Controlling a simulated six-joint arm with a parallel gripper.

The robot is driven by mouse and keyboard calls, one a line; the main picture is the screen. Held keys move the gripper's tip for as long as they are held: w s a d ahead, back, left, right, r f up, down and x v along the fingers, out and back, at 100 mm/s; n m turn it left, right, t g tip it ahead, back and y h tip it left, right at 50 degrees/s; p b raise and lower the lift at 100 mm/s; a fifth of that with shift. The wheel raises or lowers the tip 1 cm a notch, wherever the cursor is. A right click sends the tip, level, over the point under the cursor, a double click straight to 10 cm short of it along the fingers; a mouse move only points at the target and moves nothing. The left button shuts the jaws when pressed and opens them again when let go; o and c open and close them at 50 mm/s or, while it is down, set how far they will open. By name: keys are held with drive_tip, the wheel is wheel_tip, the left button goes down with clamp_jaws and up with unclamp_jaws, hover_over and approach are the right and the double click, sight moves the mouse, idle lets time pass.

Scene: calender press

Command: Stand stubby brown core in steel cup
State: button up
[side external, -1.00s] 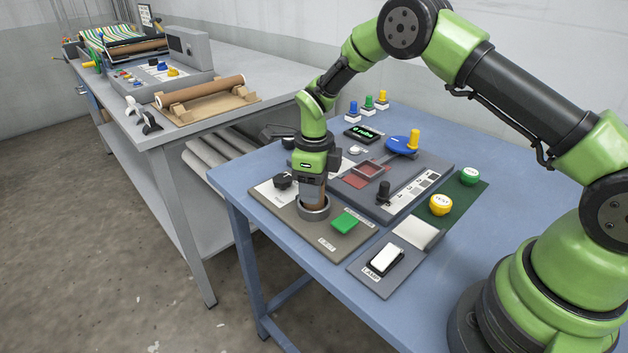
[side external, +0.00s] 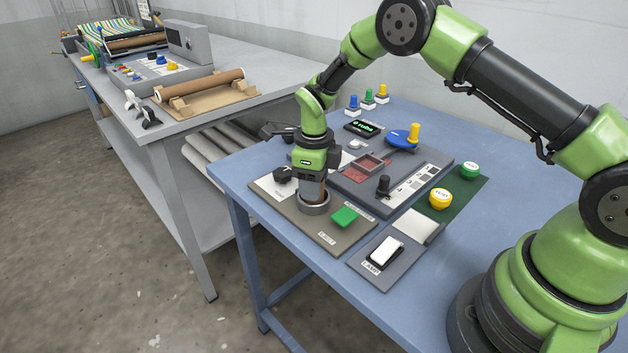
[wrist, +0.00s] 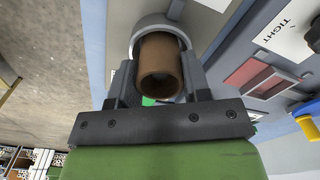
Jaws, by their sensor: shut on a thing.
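The stubby brown core (wrist: 161,68) is a short hollow cardboard tube, held between the fingers of my gripper (wrist: 160,88). In the side view my gripper (side external: 314,188) points straight down over the steel cup (side external: 314,208), a grey ring on the grey-brown panel. The core (side external: 313,195) shows only as a narrow strip between the fingers and the cup. In the wrist view the cup (wrist: 150,24) curves around the core's far end, so the core's lower end appears to be inside the rim. Its contact with the cup's floor is hidden.
A green button (side external: 345,217) is close right of the cup, and a black knob (side external: 282,174) is close to its left. A white lamp switch (side external: 385,252), red tray (side external: 362,170) and yellow button (side external: 440,199) stand farther right. The blue table's (side external: 480,265) front right is clear.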

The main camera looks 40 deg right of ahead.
idle(0.4)
drive_tip(key=o, duration=1.5)
drive_tip(key=shift+c, duration=0.2)
drive_tip(key=shift+r, duration=3.45)
